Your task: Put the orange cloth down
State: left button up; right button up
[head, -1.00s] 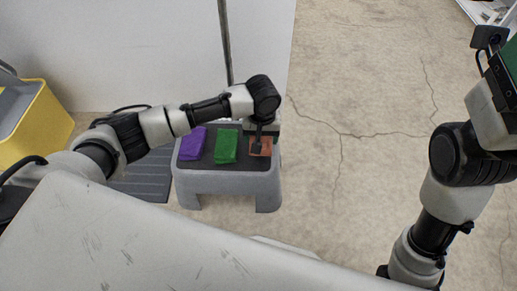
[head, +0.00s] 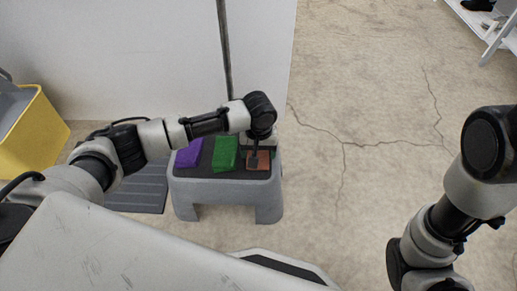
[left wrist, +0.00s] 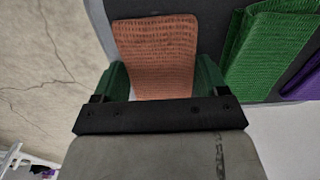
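The orange cloth (head: 264,161) lies on the right end of the grey stool's dark top (head: 223,170). In the left wrist view the orange cloth (left wrist: 157,55) is a flat, ribbed rectangle. My left gripper (head: 255,153) is low over the cloth in the head view. In the left wrist view its green fingers (left wrist: 161,77) are wide apart, one at each side of the cloth's near part. The cloth's near edge is hidden behind the gripper body. My right arm shows at the right, but its gripper is out of view.
A green cloth (head: 225,153) and a purple cloth (head: 190,154) lie to the left on the same stool. A yellow bin (head: 38,133) stands at the far left. A white wall is behind the stool. Cracked floor (head: 345,110) to the right is clear.

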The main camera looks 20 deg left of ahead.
pick_arm(q)
jog(key=o, duration=0.3)
jog(key=shift+o, duration=0.2)
